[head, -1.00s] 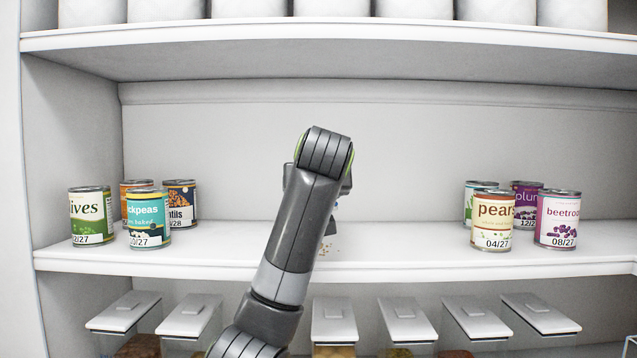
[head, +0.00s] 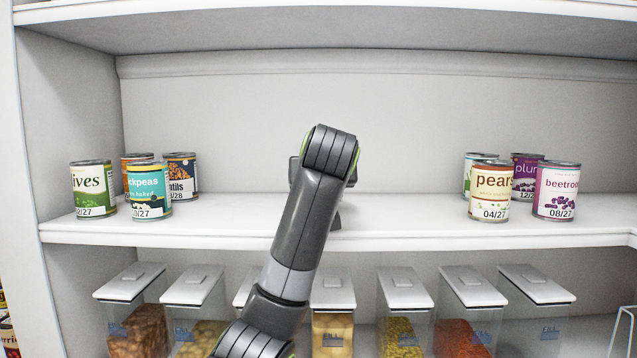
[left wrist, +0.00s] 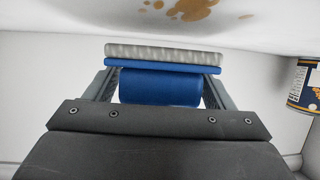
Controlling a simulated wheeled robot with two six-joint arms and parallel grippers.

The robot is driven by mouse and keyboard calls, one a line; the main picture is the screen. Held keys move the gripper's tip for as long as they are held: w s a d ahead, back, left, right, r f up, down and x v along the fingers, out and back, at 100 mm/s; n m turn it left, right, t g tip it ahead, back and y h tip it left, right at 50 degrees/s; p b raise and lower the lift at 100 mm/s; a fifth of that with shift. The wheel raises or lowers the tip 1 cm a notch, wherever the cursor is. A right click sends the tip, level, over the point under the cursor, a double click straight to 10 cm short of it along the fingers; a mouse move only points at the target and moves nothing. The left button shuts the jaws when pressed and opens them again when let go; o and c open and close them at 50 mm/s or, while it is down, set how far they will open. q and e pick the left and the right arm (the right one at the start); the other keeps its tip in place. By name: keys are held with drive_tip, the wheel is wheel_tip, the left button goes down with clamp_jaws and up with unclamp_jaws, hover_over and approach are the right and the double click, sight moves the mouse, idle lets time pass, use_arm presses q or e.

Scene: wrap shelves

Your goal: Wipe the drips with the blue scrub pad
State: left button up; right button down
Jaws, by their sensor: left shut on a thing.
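The blue scrub pad (left wrist: 160,88) is in my left gripper (left wrist: 160,78), whose two fingers are shut on its sides in the left wrist view. A grey scrub layer lies along the pad's top edge in that view. The brown drips (left wrist: 190,9) are on the white shelf surface at the top of the left wrist view, and a gap shows between them and the pad. In the head view my left arm hides the gripper, pad and drips. My right gripper is in neither view.
Cans stand on the shelf (head: 400,236) at left, including a chickpeas can (head: 150,190), and at right, including a pears can (head: 490,190). A dark-blue can (left wrist: 304,84) is at the wrist view's right edge. The shelf's middle is clear of cans. Lidded bins (head: 333,310) stand below.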

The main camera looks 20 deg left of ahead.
use_arm(q)
drive_tip(key=shift+a+f, duration=0.1)
drive_tip(key=shift+f, duration=0.05)
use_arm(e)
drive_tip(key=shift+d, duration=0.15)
use_arm(q)
drive_tip(key=shift+f+b, duration=0.35)
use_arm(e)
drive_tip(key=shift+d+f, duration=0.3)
